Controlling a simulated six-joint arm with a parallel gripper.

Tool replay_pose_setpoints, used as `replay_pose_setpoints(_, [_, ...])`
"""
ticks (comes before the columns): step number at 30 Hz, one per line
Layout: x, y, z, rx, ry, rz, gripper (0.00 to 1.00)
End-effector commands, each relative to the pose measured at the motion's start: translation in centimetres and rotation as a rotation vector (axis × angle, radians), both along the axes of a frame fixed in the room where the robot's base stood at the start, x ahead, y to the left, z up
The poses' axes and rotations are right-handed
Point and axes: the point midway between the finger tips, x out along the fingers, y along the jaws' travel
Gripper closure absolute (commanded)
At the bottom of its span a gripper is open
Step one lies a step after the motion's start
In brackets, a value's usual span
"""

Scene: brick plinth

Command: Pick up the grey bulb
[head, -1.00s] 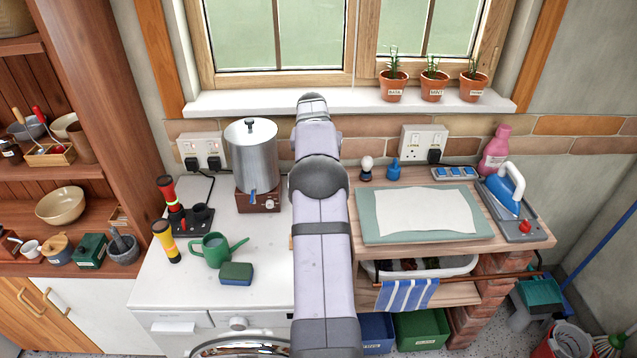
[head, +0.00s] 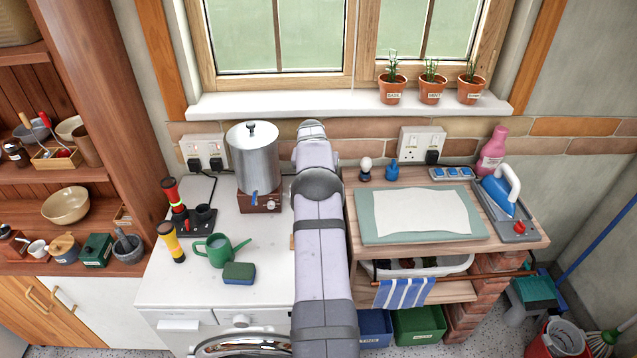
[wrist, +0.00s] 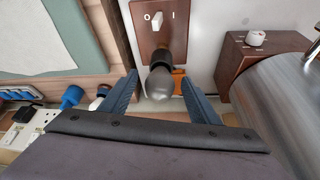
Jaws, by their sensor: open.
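The grey bulb (wrist: 158,84) shows in the wrist view, rounded end toward the camera. It sits in a dark socket on a wooden board with a white rocker switch (wrist: 156,20). My gripper (wrist: 159,78) is open, with one blue-grey finger on each side of the bulb. The bulb lies between the fingers in the picture; I cannot tell whether its depth matches theirs. In the head view my own arm hides the bulb and the gripper.
A metal urn (head: 254,160) on a wooden base stands left of my arm. A white bulb (head: 366,164) and a blue item (head: 392,168) stand to its right, behind a green mat (head: 369,228). A watering can (head: 219,250) and a sponge (head: 239,273) lie on the white worktop.

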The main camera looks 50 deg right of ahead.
Motion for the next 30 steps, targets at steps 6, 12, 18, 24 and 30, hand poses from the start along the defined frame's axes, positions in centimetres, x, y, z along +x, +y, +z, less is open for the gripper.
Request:
replay_pose_setpoints(6, [0.0,-0.1,-0.3,0.0,0.0,0.0,0.44])
replay_pose_setpoints(12, [0.0,-0.1,-0.3,0.0,0.0,0.0,0.66])
replay_pose_setpoints(18, [0.0,-0.1,-0.3,0.0,0.0,0.0,0.89])
replay_pose_setpoints(24, [0.1,-0.1,-0.2,-0.001,-0.001,0.0,0.89])
replay_pose_setpoints(30, [0.1,-0.2,1.2,-0.004,-0.004,-0.001,0.89])
